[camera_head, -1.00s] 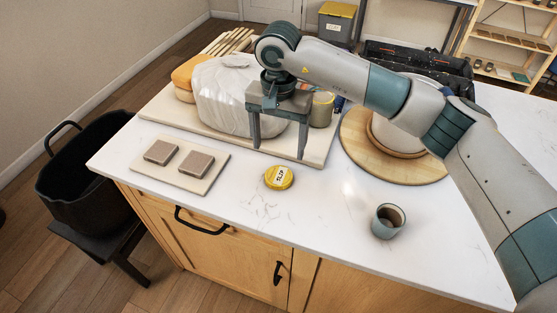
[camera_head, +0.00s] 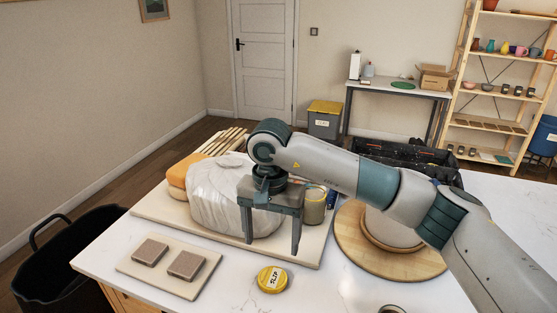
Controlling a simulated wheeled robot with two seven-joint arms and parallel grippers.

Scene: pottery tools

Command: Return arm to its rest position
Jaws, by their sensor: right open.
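My right gripper (camera_head: 271,246) reaches in from the right over the white counter. Its two fingers point down, spread apart, with nothing visible between them. It hangs in front of the plastic-wrapped clay block (camera_head: 215,200) and hides part of it. The yellow lid marked SLIP (camera_head: 272,279) lies on the counter just below the fingers in the picture, apart from them. A jar (camera_head: 315,206) stands right of the gripper, partly hidden by it. My left gripper is not in view.
A board with two brown blocks (camera_head: 187,264) lies at left. A round wooden wheel board (camera_head: 360,258) sits at right under my arm. A dark cup (camera_head: 392,309) is cut off at the bottom edge. A black bin (camera_head: 62,262) stands left of the counter (camera_head: 110,245).

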